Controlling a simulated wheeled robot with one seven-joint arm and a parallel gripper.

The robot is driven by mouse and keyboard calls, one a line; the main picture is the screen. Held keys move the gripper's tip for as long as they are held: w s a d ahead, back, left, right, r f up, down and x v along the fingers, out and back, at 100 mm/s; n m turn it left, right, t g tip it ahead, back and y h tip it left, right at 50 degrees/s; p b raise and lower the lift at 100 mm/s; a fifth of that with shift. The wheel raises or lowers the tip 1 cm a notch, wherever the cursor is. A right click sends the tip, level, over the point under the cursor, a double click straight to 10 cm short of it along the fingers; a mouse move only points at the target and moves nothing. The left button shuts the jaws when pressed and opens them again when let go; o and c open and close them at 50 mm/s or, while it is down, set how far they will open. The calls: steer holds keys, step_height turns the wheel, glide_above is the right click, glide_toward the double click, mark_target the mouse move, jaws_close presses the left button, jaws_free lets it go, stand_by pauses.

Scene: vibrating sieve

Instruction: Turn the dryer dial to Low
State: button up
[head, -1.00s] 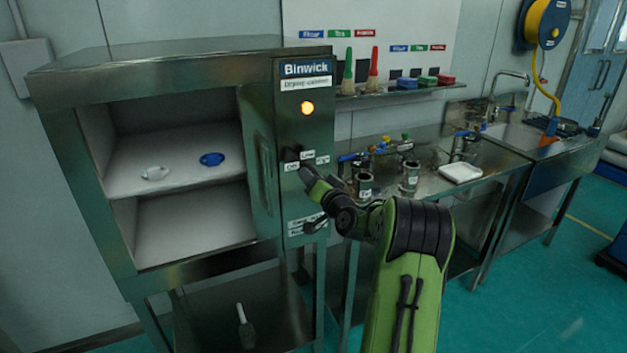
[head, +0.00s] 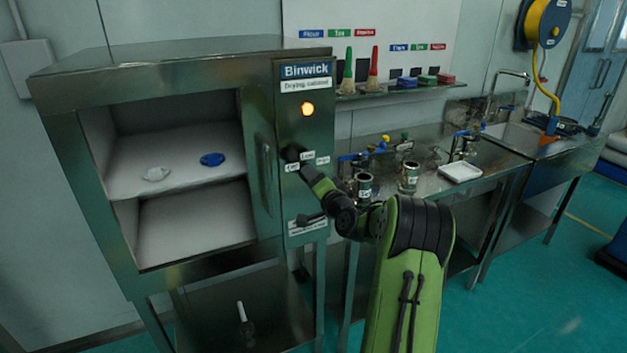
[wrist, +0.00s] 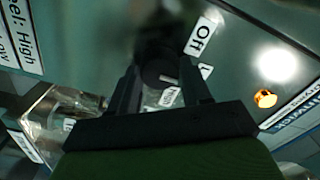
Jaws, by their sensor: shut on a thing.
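The drying cabinet's dark round dial (head: 291,152) is on the control panel, with Off (head: 292,167), Low (head: 307,155) and High (head: 322,160) labels around it. My gripper (head: 302,166) reaches the dial from the lower right. In the wrist view, my gripper (wrist: 160,68) has its two fingers on either side of the dial (wrist: 152,60) and is shut on it. The Off label (wrist: 201,35) and High label (wrist: 169,97) show beside the fingers. The Low label is mostly hidden there. I cannot tell which label the dial points to.
An orange lamp (head: 307,109) glows above the dial. The open drying cabinet (head: 60,100) has a white part (head: 156,174) and a blue part (head: 212,159) on its upper shelf. A vertical handle (head: 266,175) is left of the dial. A steel bench (head: 485,155) stands at right.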

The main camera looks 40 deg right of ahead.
steer(key=o, duration=1.1)
steer(key=shift+c, duration=0.2)
steer(key=shift+s, duration=0.15)
steer(key=b+v, duration=0.3)
steer(key=v, duration=1.2)
steer(key=shift+s, duration=0.2)
steer(key=shift+a, duration=0.15)
